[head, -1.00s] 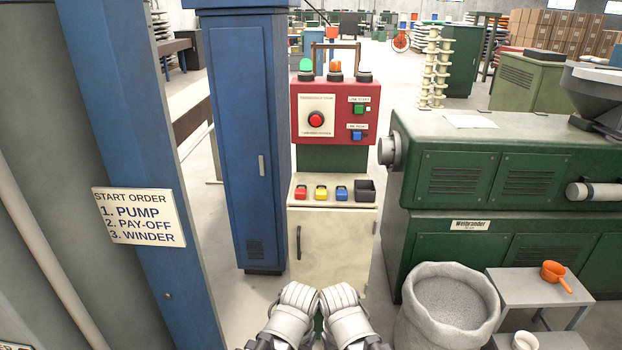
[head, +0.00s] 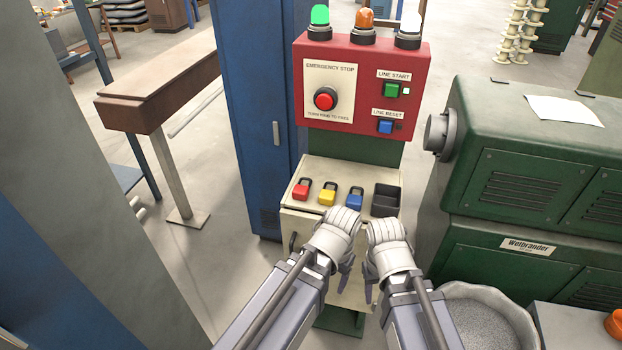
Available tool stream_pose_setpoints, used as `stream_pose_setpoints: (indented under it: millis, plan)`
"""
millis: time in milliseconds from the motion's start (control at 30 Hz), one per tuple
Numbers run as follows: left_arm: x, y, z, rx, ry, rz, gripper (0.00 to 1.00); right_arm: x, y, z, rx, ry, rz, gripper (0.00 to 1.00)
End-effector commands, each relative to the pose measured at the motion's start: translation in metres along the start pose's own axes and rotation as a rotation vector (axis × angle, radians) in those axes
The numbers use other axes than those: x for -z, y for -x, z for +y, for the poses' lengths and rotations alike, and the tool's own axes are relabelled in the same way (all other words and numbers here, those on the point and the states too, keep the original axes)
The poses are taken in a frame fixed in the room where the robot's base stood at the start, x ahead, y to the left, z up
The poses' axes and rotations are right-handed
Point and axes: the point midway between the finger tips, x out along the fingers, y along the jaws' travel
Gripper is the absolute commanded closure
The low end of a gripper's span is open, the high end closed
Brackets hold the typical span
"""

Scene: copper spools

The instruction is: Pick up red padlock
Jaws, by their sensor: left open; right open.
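The red padlock (head: 301,189) lies on the cream cabinet top (head: 328,172), leftmost in a row with a yellow padlock (head: 327,196) and a blue padlock (head: 354,198). Its dark shackle points away from me. My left gripper (head: 345,282) is open and empty, in front of the cabinet, below and to the right of the red padlock and apart from it. My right gripper (head: 371,290) is open and empty close beside the left one. The hands cover part of the cabinet front.
A black open bin (head: 386,199) sits right of the padlocks. A red control box (head: 361,90) with buttons rises behind. A blue cabinet (head: 252,110) stands left, a green machine (head: 530,165) right. A grey sack (head: 485,320) is at lower right.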

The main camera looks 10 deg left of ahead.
Motion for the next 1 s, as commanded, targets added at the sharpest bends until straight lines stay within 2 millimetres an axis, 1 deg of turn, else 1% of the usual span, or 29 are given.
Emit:
stream_pose_setpoints:
  millis: [33, 67, 100, 167, 200, 233, 300, 367, 400, 500, 600, 700, 867, 1000]
  plan:
    - [0.016, 0.023, -0.014, -0.017, 0.001, 0.023, 0.24, -0.002, 0.023, 0.002, 0.0, 0.0, 0.0, 0.5]
    - [0.025, 0.032, -0.022, -0.03, -0.003, 0.041, 0.21, -0.002, 0.033, 0.003, 0.0, 0.0, 0.0, 0.5]
    - [0.039, 0.045, -0.035, -0.047, -0.011, 0.07, 0.16, -0.003, 0.047, 0.004, 0.0, 0.0, 0.0, 0.5]
    - [0.06, 0.066, -0.059, -0.071, -0.022, 0.121, 0.09, -0.004, 0.067, 0.006, 0.0, 0.0, 0.0, 0.5]
    - [0.073, 0.078, -0.075, -0.084, -0.029, 0.156, 0.05, -0.005, 0.079, 0.007, 0.0, 0.0, 0.0, 0.5]
    - [0.082, 0.086, -0.088, -0.092, -0.034, 0.182, 0.02, -0.005, 0.087, 0.008, 0.0, 0.0, 0.0, 0.5]
    - [0.1, 0.105, -0.117, -0.101, -0.044, 0.242, 0.01, -0.006, 0.104, 0.01, 0.0, 0.0, 0.0, 0.5]
    - [0.112, 0.118, -0.139, -0.104, -0.051, 0.287, 0.01, -0.007, 0.117, 0.011, 0.0, 0.0, 0.0, 0.5]
    - [0.118, 0.126, -0.154, -0.103, -0.055, 0.315, 0.01, -0.007, 0.124, 0.012, 0.0, 0.0, 0.0, 0.5]
    - [0.13, 0.142, -0.184, -0.098, -0.06, 0.37, 0.01, -0.008, 0.138, 0.013, 0.0, 0.0, 0.0, 0.5]
    - [0.136, 0.151, -0.204, -0.09, -0.065, 0.406, 0.01, -0.009, 0.145, 0.014, 0.001, 0.0, 0.0, 0.5]
    - [0.139, 0.155, -0.214, -0.085, -0.067, 0.426, 0.01, -0.009, 0.148, 0.014, 0.001, 0.0, 0.0, 0.5]
    - [0.14, 0.152, -0.215, -0.083, -0.07, 0.431, 0.01, -0.009, 0.145, 0.014, 0.001, 0.0, 0.0, 0.5]
    - [0.143, 0.142, -0.214, -0.083, -0.07, 0.43, 0.01, -0.008, 0.135, 0.013, 0.0, 0.001, 0.0, 0.5]
